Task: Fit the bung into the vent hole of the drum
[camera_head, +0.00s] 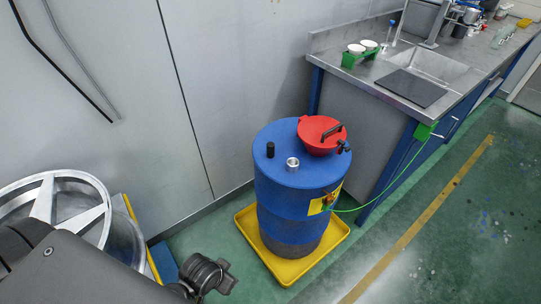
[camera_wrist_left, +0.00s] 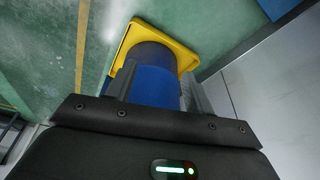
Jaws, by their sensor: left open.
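The blue drum (camera_head: 293,195) stands upright in a yellow tray; it also shows in the left wrist view (camera_wrist_left: 155,82). A small black cylinder, apparently the bung (camera_head: 270,149), stands upright on the left of the drum top. A silver metal collar (camera_head: 292,163), apparently the vent hole, is to its right and nearer me. I cannot tell whether the bung stands on the lid or in an opening. My left gripper (camera_wrist_left: 158,88) is open, with its fingers at either side in the wrist view and nothing seen between them. My right gripper is out of view.
A red funnel (camera_head: 318,142) with a black handle covers the drum top's back right. The yellow tray (camera_head: 290,270) surrounds the base. A steel sink bench (camera_head: 415,75) stands behind right; a green wire runs between. Metal wheels (camera_head: 70,190) are at left. Floor at right is clear.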

